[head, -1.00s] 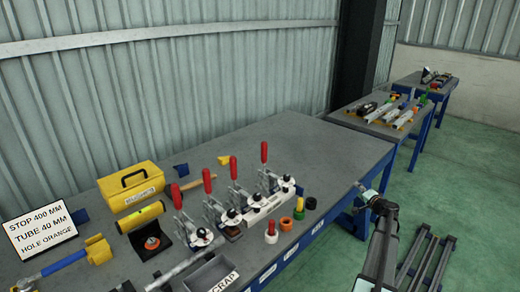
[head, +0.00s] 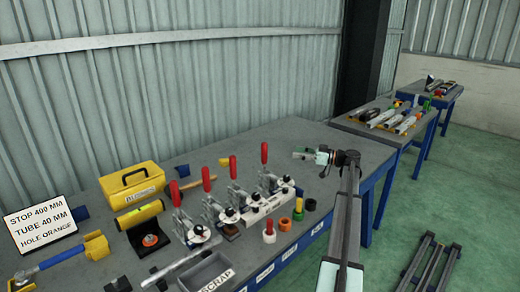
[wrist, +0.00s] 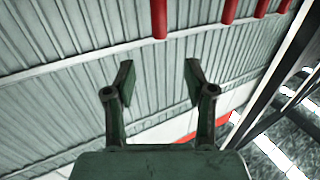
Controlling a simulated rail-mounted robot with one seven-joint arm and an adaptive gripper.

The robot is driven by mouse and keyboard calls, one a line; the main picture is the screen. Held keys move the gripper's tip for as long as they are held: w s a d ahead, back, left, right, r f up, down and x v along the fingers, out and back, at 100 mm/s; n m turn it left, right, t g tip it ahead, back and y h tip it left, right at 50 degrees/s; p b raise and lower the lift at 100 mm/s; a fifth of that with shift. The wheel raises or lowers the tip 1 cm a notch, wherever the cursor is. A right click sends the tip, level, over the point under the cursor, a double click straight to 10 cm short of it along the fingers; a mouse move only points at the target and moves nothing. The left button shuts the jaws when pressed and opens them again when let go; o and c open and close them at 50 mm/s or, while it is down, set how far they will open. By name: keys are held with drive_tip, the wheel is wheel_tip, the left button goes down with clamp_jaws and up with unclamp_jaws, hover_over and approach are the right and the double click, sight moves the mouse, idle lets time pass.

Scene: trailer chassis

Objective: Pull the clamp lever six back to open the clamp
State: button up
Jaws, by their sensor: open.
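Several toggle clamps with upright red lever handles stand in a row on the grey bench. From front to back in the head view, the handles are one (head: 174,193), a second (head: 206,180), a third (head: 232,168) and the rearmost (head: 264,153). I see no numbers, so I cannot tell which is six. My gripper (head: 300,155) is open and empty, to the right of the rearmost handle and apart from it. In the wrist view, my gripper (wrist: 160,78) has its fingers spread. The nearest red handle (wrist: 159,20) lies beyond the fingertips, roughly in line with the gap.
The bench's far end (head: 320,180) is mostly clear. Another bench (head: 362,131) stands behind.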

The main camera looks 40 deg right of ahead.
sight(264, 147)
drive_tip(key=p+x, duration=0.4)
drive_tip(key=x, duration=1.2)
drive_tip(key=shift+d+f, duration=0.1)
drive_tip(key=shift+c, duration=0.4)
clamp_jaws()
